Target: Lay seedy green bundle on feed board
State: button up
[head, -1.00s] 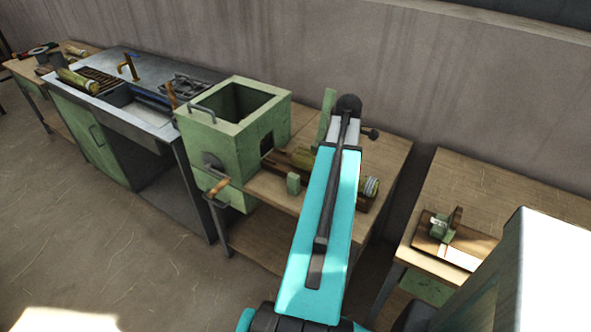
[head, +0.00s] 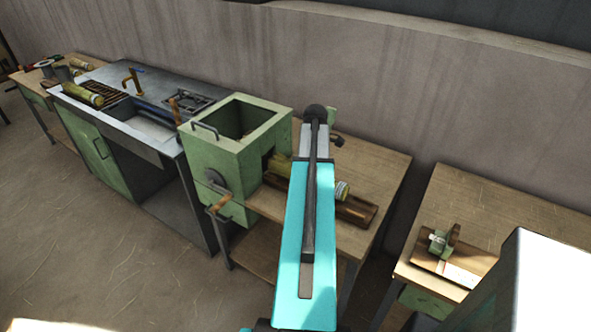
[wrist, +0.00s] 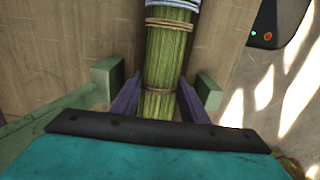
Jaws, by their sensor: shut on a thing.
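The green bundle (wrist: 165,60) stands between the two purple finger pads of my gripper (wrist: 160,103) in the wrist view. The gripper is shut on it. Cord bands ring the bundle, and a pale blue-white binding shows at its far part. In the head view the bundle (head: 343,190) shows on both sides of my arm, which hides its middle and my gripper. The brown feed board (head: 357,212) lies on the wooden table just beside and below the bundle's bound end. I cannot tell whether the bundle touches the board.
A green box machine (head: 237,150) with a crank (head: 222,203) stands at the left end of the table (head: 385,165). A metal sink unit (head: 150,110) with another bundle (head: 84,94) is further left. A second table (head: 510,215) with a small green fixture (head: 440,243) is at the right.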

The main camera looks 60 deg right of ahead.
jog(key=shift+w+p, duration=0.35)
jog(key=shift+w, duration=1.4)
jog(key=shift+w+d, duration=0.1)
jog(key=shift+w, duration=0.2)
jog(key=w, duration=0.1)
jog(key=w+p, duration=0.2)
jog(key=shift+w+f, duration=0.15)
jog(key=shift+f, duration=0.6)
jog(key=shift+f, duration=0.15)
jog(key=o, duration=1.1)
